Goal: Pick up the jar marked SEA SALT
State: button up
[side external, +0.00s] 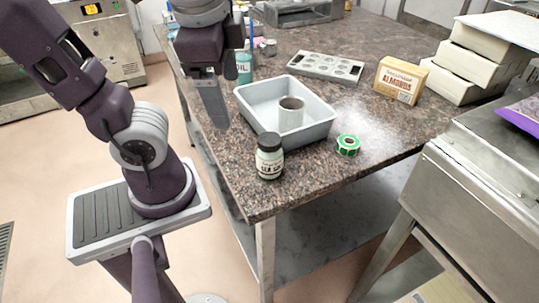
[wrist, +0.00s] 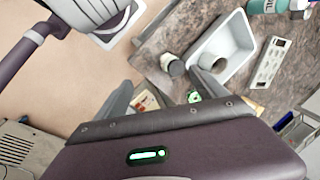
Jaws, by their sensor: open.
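The jar (side external: 269,164) is pale with a black lid and a printed label too small to read for certain. It stands upright near the front left corner of the stone-topped table. In the wrist view the jar (wrist: 174,67) shows dark lid and pale side, beyond and between the spread fingers. My gripper (side external: 213,108) hangs above the table's left edge, higher than the jar, up and left of it in the side view. In the wrist view my gripper (wrist: 163,90) is open, with nothing between its fingers.
A grey tray (side external: 323,130) holding an open-topped cup (side external: 290,114) stands just behind the jar. A green roll (side external: 348,144) lies to its right. An almonds box (side external: 400,80), a mould plate (side external: 325,67) and a teal bottle (side external: 244,67) stand farther back. The table front is clear.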

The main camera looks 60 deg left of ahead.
aim_at(269, 156)
jog(key=w+d+r+m+t+y, duration=0.25)
jog(key=w+m+y, duration=0.65)
jog(key=m, duration=0.7)
jog(key=shift+y, duration=0.6)
jog(key=f, duration=1.5)
jog(key=s+a+f, duration=0.1)
jog(key=f, duration=0.7)
jog(key=shift+a+f, duration=0.1)
jog(key=shift+f, duration=0.1)
jog(key=x, duration=0.7)
jog(key=shift+a+r, duration=0.2)
jog(key=shift+a, duration=0.1)
jog(key=c, duration=1.7)
